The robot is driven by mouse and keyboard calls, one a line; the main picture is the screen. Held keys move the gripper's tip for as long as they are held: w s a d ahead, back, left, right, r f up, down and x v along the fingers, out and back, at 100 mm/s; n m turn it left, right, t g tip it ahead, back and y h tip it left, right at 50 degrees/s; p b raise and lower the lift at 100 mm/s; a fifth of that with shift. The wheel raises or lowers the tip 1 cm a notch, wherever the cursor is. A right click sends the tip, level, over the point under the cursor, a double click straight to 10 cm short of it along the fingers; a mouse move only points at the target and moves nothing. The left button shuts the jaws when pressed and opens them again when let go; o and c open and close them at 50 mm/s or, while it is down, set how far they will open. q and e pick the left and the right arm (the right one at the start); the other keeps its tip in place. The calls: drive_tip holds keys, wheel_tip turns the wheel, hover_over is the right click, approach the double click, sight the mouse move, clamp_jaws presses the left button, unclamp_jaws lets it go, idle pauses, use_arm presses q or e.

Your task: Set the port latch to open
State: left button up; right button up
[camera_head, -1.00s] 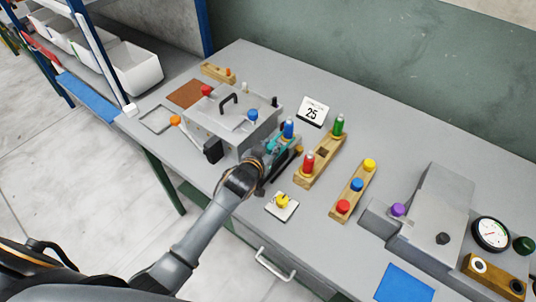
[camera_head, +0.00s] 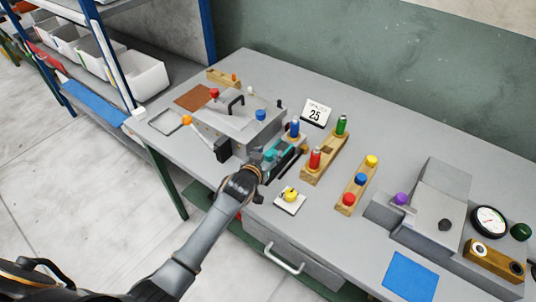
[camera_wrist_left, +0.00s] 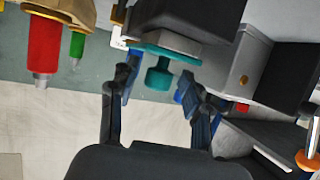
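The teal latch part (camera_head: 271,155) sits at the right front side of the grey press (camera_head: 240,122), just below a blue-topped bottle. In the left wrist view its teal knob (camera_wrist_left: 159,78) hangs from a teal plate under a dark block. My left gripper (camera_head: 262,167) is beside this teal part at the press front. In the left wrist view the left gripper (camera_wrist_left: 160,92) is open, its two fingers spread on either side of the knob, with gaps visible. Whether the latch is set open or closed cannot be told. My right gripper is not in view.
A yellow knob on a white plate (camera_head: 290,203) lies right of my left gripper. Wooden racks with bottles (camera_head: 325,160) and coloured caps (camera_head: 350,200) stand further right. A second grey press (camera_head: 435,205) is beyond. The table's front edge is close below the arm.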

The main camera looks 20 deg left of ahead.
use_arm(q)
drive_tip(key=shift+r, duration=0.1)
drive_tip(key=shift+s+r, duration=0.15)
drive_tip(key=shift+s, duration=0.35)
drive_tip(key=d+v, duration=0.1)
drive_tip(key=v, duration=1)
drive_tip(key=shift+a, duration=0.5)
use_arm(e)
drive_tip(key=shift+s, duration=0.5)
